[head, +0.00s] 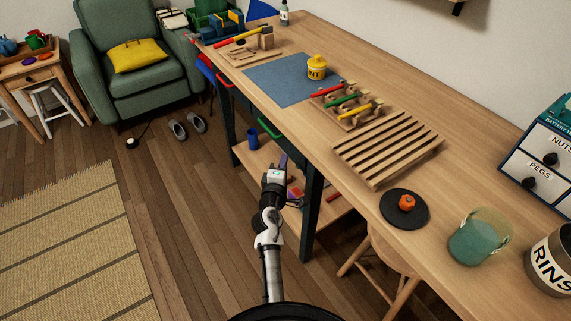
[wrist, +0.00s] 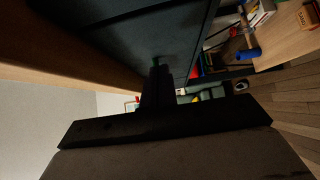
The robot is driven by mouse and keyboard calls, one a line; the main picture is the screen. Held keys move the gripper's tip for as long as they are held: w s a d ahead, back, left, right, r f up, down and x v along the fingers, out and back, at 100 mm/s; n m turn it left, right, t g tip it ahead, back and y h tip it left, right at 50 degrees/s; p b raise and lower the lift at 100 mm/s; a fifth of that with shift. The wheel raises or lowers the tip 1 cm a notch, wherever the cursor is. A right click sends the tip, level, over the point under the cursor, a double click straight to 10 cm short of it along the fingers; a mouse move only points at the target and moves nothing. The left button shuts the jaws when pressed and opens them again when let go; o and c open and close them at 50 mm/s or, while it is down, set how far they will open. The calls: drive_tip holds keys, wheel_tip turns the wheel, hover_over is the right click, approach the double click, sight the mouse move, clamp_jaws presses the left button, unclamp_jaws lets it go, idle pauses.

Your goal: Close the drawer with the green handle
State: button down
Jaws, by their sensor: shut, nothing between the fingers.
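A green handle (head: 268,128) shows under the front edge of the workbench in the head view, on a dark drawer front. How far this drawer stands out is hard to tell. My gripper (head: 283,161) is just below and to the right of the green handle in the head view. In the wrist view my gripper (wrist: 158,62) is dark, with its fingers together and nothing between them. A dark blue-green panel (wrist: 135,30) lies right by the fingertips there. I cannot tell whether they touch. No green handle is clear in the wrist view.
The wooden workbench (head: 290,40) holds a slatted rack (head: 388,147), a blue mat (head: 283,88) and a yellow pot (head: 317,68). A dark table leg (head: 311,205) stands right of my gripper. Open floor is left.

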drive_tip(key=s+a+b, duration=0.2)
drive_tip(key=s, duration=0.7)
drive_tip(key=shift+s, duration=0.4)
drive_tip(key=shift+a, duration=0.15)
